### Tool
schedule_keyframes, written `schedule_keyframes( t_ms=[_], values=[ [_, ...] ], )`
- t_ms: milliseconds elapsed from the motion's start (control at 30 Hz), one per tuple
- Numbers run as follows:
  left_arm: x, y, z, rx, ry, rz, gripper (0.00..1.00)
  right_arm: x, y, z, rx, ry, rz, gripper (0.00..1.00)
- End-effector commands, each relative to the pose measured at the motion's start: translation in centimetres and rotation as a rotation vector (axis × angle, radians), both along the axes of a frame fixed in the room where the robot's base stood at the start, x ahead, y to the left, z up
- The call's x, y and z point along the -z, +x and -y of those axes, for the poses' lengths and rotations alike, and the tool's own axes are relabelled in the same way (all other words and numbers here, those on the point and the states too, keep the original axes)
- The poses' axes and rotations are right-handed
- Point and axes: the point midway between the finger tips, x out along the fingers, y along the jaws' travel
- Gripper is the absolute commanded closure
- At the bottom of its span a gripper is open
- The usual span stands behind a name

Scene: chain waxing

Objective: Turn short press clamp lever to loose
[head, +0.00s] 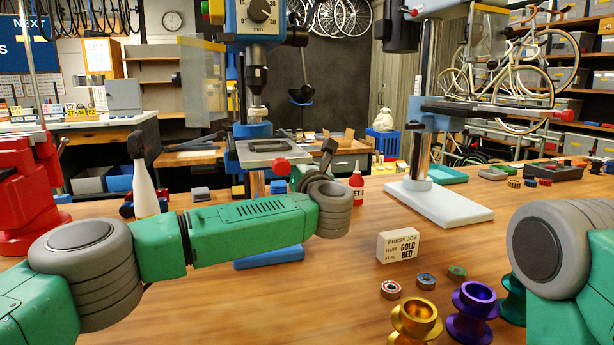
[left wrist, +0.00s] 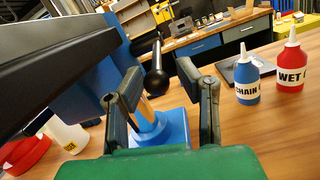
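A lever (left wrist: 156,79) with a black ball end and a thin dark rod shows in the left wrist view, in front of a blue press with a blue foot (left wrist: 175,126). My left gripper (left wrist: 160,72) is open. Its two dark fingers stand on either side of the ball, with a gap to each; I cannot tell how deep the ball lies between them. In the head view the blue press (head: 255,131) stands behind my left arm, and my left gripper (head: 326,160) is small and partly hidden by the wrist. The lever is not clear there. My right gripper is out of view.
A second press with a white base (head: 440,203) stands to the right. A white bottle (head: 145,190) is left and a red bottle (head: 356,187) is behind the left wrist. A label block (head: 398,246), bearings and coloured hubs (head: 415,318) lie in front.

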Motion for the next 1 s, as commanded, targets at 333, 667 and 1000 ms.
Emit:
schedule_keyframes(
  t_ms=[333,667,1000],
  values=[
    [1.1,-6.2,2.4,0.004,0.001,-0.002,0.70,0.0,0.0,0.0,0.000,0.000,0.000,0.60],
    [1.3,-7.6,2.8,0.000,0.000,-0.002,0.70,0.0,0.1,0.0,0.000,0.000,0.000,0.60],
    [1.3,-7.8,1.5,0.000,0.033,0.014,1.00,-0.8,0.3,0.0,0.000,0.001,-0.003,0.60]
  ],
)
